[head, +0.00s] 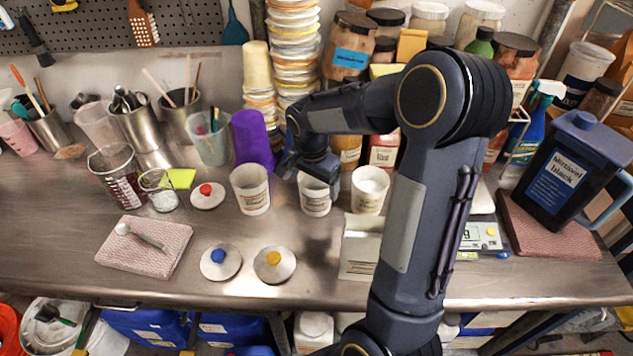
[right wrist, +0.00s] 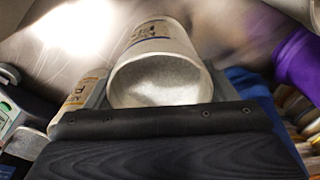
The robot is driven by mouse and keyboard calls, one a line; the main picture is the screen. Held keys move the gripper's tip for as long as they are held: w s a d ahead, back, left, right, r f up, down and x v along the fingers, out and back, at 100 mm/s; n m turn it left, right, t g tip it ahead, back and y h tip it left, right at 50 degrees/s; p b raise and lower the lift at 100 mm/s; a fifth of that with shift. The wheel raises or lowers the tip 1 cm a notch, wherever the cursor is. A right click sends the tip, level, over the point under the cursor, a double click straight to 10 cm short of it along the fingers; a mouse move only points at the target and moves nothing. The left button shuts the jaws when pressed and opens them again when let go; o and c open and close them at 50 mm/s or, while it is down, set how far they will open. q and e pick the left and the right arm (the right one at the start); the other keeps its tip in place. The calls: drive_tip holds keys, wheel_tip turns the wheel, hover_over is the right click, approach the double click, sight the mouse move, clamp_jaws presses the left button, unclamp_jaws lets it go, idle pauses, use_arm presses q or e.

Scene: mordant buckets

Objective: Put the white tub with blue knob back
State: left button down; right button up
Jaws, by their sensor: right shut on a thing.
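A round whitish lid with a blue knob (head: 220,262) lies flat near the bench's front edge. A like lid with a yellow knob (head: 273,265) lies to its right, and one with a red knob (head: 207,195) lies farther back. No knob shows on any tub. My right gripper (head: 313,172) is shut on the middle white tub (head: 314,205). In the right wrist view this tub (right wrist: 155,80) is lidless, with pale powder inside, between the fingers. It seems to stand on the bench. Open white tubs stand left (head: 250,190) and right (head: 369,192) of it. My left gripper is out of view.
A purple cup stack (head: 252,140) stands behind the left tub. A folded pink cloth (head: 145,248) lies front left. A scale (head: 480,237) and a dark blue jug (head: 570,170) are at right. Jars crowd the back. Bare bench lies in front of the tubs.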

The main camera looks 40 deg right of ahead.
drive_tip(key=shift+f, duration=0.1)
drive_tip(key=o, duration=0.8)
drive_tip(key=shift+f, duration=0.1)
drive_tip(key=o, duration=0.5)
drive_tip(key=shift+c, duration=0.2)
wheel_tip(320, 180, up, 12)
drive_tip(key=a, duration=0.1)
drive_tip(key=shift+s+a+r, duration=0.2)
